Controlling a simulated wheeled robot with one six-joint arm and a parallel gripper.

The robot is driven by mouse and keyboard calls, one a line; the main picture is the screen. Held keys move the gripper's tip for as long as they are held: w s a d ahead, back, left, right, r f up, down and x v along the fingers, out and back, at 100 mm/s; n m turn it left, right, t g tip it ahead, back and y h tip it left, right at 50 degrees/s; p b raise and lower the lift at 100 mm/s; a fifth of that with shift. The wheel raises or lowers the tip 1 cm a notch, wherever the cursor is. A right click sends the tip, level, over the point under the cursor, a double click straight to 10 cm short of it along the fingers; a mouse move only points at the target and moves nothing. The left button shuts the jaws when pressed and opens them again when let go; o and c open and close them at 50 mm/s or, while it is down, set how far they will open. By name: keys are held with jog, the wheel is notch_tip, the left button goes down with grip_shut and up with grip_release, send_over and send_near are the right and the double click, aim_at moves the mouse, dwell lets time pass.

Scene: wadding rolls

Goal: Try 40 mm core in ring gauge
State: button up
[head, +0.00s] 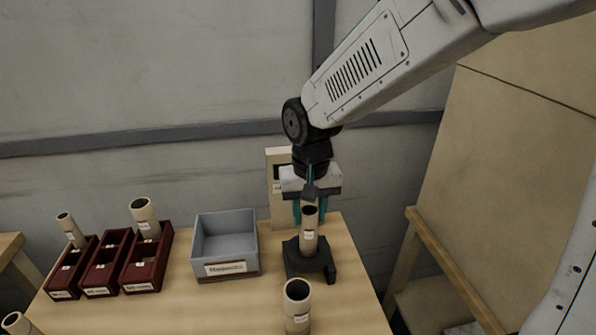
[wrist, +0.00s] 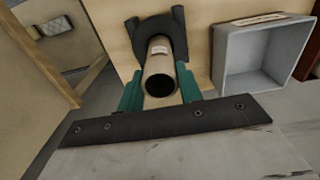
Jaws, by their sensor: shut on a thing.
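My gripper (head: 310,206), with teal fingers, is shut on a beige cardboard core (head: 309,234) that carries a small white label. The core stands upright with its open end up; in the wrist view the core (wrist: 160,72) lies between the two fingers. The black ring gauge (head: 322,272) sits on the table at the core's lower end, and it also shows in the wrist view (wrist: 179,42). The core's foot meets the gauge, but I cannot tell whether it is inside the ring or just above it.
A grey bin (head: 225,247) labelled "Rejects" stands left of the gauge. Dark red labelled trays (head: 147,271) stand further left, two holding upright cores. Another core (head: 297,307) stands at the front of the table (head: 225,305). A beige upright block (head: 276,190) stands behind my gripper.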

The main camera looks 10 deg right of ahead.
jog(key=shift+r, duration=3.35)
